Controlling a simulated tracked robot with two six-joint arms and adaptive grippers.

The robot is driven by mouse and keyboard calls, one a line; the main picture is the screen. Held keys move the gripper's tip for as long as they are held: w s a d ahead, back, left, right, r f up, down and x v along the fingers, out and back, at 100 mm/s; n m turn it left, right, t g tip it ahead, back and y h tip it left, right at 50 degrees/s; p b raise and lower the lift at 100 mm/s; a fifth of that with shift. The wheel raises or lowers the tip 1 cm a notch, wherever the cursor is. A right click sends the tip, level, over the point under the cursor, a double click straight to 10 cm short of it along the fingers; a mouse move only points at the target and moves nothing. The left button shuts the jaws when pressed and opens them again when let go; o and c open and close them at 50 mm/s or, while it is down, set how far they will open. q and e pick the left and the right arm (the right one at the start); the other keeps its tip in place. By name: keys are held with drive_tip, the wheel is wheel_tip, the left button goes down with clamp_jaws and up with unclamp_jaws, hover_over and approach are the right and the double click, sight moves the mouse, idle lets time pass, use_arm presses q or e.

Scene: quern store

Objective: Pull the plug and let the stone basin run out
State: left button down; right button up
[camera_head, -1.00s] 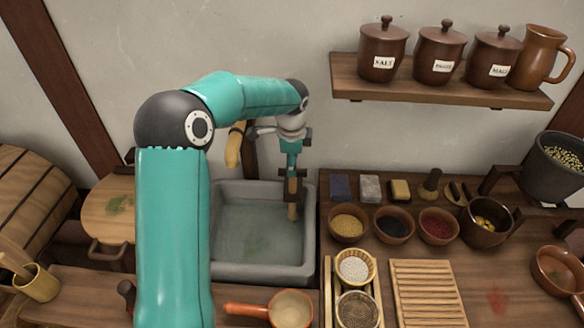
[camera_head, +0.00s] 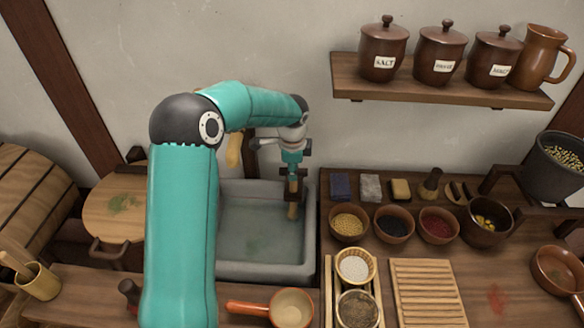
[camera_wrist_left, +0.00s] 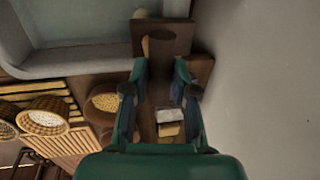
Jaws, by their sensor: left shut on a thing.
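The grey stone basin (camera_head: 308,243) stands left of the counter. Its floor looks grey with a greenish patch; I cannot tell how much water is in it. My left gripper (camera_head: 293,184) is over the basin's back right part, pointing down, shut on a brown wooden plug. The plug's lighter lower part (camera_head: 293,210) shows below the fingers; I cannot tell whether it touches the floor. In the left wrist view my left gripper (camera_wrist_left: 160,75) grips the plug's dark round piece (camera_wrist_left: 161,45), beside the basin (camera_wrist_left: 85,62). My right gripper is not in view.
Right of the basin the counter holds blocks (camera_head: 370,187), several bowls (camera_head: 394,223) and a slatted board (camera_head: 428,292). A pan (camera_head: 291,308) lies in front. A shelf (camera_head: 440,90) with jars is above right. A round wooden lid (camera_head: 112,207) is at left.

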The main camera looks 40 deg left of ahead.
use_arm(q)
drive_tip(key=shift+w+r+p, duration=0.1)
drive_tip(key=shift+r+p, duration=1.2)
drive_tip(key=shift+r, duration=0.8)
drive_tip(key=shift+f, duration=0.1)
drive_tip(key=c, duration=1.1)
unclamp_jaws()
drive_tip(key=shift+o, duration=0.7)
wheel_tip(320, 180, up, 12)
drive_tip(key=s+d, duration=0.1)
drive_tip(key=shift+s+d+f, duration=0.15)
drive_tip(key=shift+s+d, duration=0.1)
drive_tip(key=shift+s, duration=0.15)
